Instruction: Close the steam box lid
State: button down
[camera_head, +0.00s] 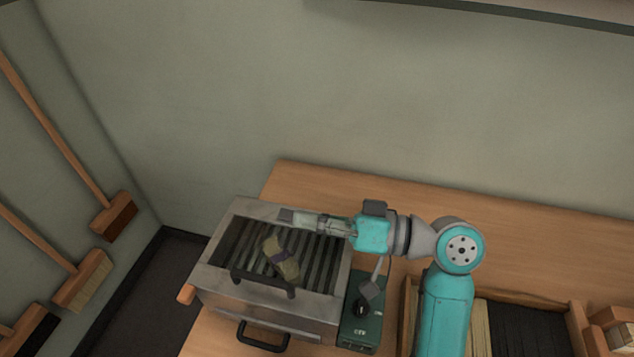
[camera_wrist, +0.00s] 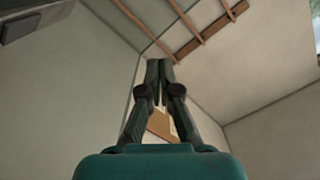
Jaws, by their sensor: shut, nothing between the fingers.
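The steam box (camera_head: 215,277) is a grey metal box on the wooden bench, with a wide rim and dark slats showing inside. A pale green bundle with a dark band (camera_head: 281,262) lies over the slats. A dark bar (camera_head: 262,281) spans in front of it. A black handle (camera_head: 263,346) is on the front. No raised lid is clearly seen; I cannot tell which part is the lid. My gripper (camera_head: 288,216) is shut and empty, pointing left over the box's back rim; contact cannot be told. Its closed fingers show in the wrist view (camera_wrist: 159,66).
A green control unit with a knob (camera_head: 361,333) stands at the box's right. A wooden tray (camera_head: 411,300) with dark and pale bristle material is farther right, partly behind my arm. Brooms (camera_head: 115,216) hang on the left wall. The bench behind my arm is clear.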

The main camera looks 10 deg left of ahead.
aim_at(274, 281)
jog(key=s+f+n, duration=0.1)
jog(key=s+f, duration=0.1)
jog(key=s+f+n, duration=0.1)
jog(key=f+n, duration=0.1)
jog(key=f, duration=0.1)
jog(key=s+f+n, duration=0.1)
jog(key=s+f, duration=0.1)
jog(key=f, duration=0.1)
jog(key=shift+s+a+f, duration=0.1)
jog(key=shift+s, duration=0.25)
jog(key=shift+s+f, duration=0.3)
jog(key=shift+f, duration=0.65)
jog(key=shift+f, duration=0.25)
jog(key=shift+d, duration=0.5)
jog(key=d+r, duration=0.1)
jog(key=d, duration=0.5)
jog(key=shift+d, duration=0.25)
